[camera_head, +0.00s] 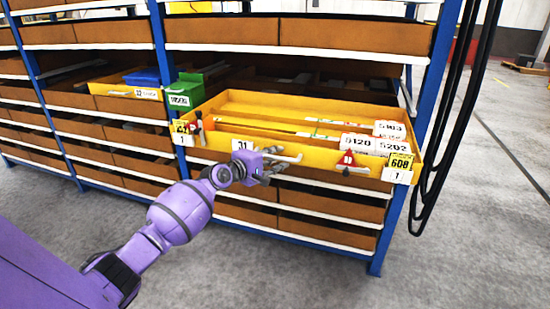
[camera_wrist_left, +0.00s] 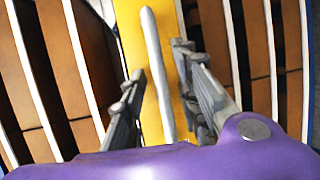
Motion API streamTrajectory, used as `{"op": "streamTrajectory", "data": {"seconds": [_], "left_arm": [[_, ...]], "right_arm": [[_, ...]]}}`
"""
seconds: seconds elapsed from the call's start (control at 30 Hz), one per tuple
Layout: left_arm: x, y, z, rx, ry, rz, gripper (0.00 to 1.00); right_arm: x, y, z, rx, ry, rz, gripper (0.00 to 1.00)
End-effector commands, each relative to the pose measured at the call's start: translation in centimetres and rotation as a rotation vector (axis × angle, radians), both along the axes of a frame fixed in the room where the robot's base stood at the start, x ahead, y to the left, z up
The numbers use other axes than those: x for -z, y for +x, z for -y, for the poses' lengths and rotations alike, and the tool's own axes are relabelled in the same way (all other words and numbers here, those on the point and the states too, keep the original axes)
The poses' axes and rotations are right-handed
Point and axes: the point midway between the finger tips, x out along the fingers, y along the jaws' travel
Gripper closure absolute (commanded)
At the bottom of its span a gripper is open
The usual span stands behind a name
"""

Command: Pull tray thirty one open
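Tray thirty one (camera_head: 213,143) is the wide yellow tray with the label 31 (camera_head: 242,145) on its front. It stands out from the blue-framed shelf, and part of its inside shows. A pale grey handle (camera_head: 292,158) sits on its front near the middle. My left gripper (camera_head: 268,164) is at this handle. In the left wrist view, the handle bar (camera_wrist_left: 153,60) runs between the two spread fingers of my left gripper (camera_wrist_left: 158,75), with visible gaps on both sides. My right gripper is in neither view.
A green bin (camera_head: 186,91) and a blue bin (camera_head: 142,77) stand at the left. Brown trays (camera_head: 305,214) fill the levels below. A red marker (camera_head: 347,160) is on the yellow front. Black cables (camera_head: 452,120) hang at right. Grey floor (camera_head: 490,230) is clear.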

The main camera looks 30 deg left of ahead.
Motion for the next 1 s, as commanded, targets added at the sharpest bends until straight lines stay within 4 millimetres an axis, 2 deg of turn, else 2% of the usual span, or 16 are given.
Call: {"op": "streamTrajectory", "data": {"seconds": [0.17, 0.27, 0.5, 0.7, 1.0], "left_arm": [[0.0, -1.0, -0.2, -0.001, 0.001, -0.002, 0.71], [-0.2, -2.5, -0.5, 0.000, 0.004, -0.003, 0.71], [-1.2, -7.6, -1.3, 0.000, 0.001, -0.002, 0.71], [-1.9, -10.6, -1.8, 0.000, 0.000, -0.001, 0.71], [-2.2, -11.7, -1.9, 0.000, 0.000, 0.000, 0.71]], "right_arm": [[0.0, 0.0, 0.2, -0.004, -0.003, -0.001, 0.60], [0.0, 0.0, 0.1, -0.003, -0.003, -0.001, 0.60], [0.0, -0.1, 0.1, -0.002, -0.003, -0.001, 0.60], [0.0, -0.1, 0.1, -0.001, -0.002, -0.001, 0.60], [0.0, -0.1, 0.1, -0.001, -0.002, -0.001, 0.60]]}}
